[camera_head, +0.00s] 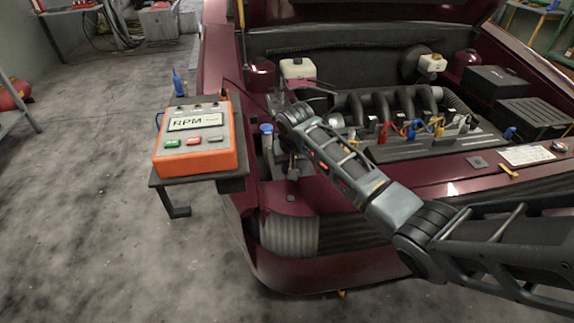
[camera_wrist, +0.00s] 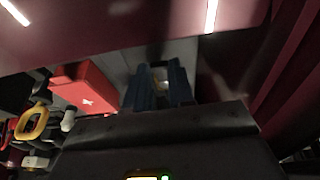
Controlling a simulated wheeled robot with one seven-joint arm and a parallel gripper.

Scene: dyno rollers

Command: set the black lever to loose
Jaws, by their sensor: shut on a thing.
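My gripper (camera_head: 292,168) reaches down at the front left of the engine bay, just behind the car's front edge. In the wrist view, its two dark fingers (camera_wrist: 158,86) stand close together with a small, partly pale thing between them. I take this to be the black lever, but the fingers hide most of it. Neither view shows its setting clearly. The fingers are shut on it.
An orange RPM box (camera_head: 196,160) sits on a small dark shelf (camera_head: 205,180) left of my gripper. A blue-capped part (camera_head: 266,129) is close to my gripper's left. The engine (camera_head: 385,105) with coloured clips lies to the right.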

